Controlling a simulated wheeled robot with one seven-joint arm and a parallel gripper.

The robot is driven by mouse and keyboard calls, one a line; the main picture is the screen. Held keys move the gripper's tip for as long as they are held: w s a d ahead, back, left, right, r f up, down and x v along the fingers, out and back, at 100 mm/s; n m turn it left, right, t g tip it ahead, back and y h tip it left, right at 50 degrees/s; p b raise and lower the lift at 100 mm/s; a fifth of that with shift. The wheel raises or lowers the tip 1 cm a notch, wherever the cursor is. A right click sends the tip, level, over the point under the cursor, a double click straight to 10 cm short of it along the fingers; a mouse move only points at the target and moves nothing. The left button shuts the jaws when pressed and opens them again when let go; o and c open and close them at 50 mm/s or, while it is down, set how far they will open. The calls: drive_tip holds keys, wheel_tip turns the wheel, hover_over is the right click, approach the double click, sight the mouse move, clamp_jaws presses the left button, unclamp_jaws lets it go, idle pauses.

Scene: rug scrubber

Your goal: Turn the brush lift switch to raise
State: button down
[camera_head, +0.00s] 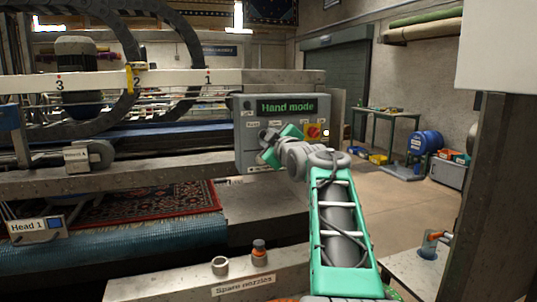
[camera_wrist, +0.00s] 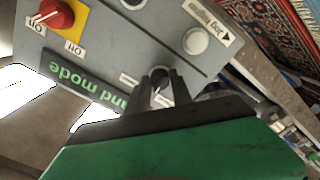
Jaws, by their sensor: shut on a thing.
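The grey control panel (camera_head: 243,133) stands beyond my arm in the head view, and its green display (camera_head: 286,107) reads "Hand mode". In the wrist view the panel (camera_wrist: 125,40) appears upside down. A small dark rotary switch (camera_wrist: 158,75) sits between the fingertips of my gripper (camera_wrist: 158,88), which is shut on it. Small white labels flank the switch; their words are too small to read, and the fingers partly hide the knob, so its turn position is unclear.
A red knob on a yellow plate (camera_wrist: 62,18) and a white jog button (camera_wrist: 195,40) are on the same panel. A patterned rug (camera_head: 150,212) lies on the machine at left. A ledge labelled "Spare nozzles" (camera_head: 190,289) is in front.

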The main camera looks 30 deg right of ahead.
drive_tip(key=shift+n+b, duration=2.6)
drive_tip(key=shift+n, duration=0.6)
drive_tip(key=c, duration=1.1)
unclamp_jaws()
drive_tip(key=b+v, duration=0.1)
drive_tip(key=v, duration=0.6)
drive_tip(key=shift+s, duration=0.35)
drive_tip(key=shift+a, duration=0.1)
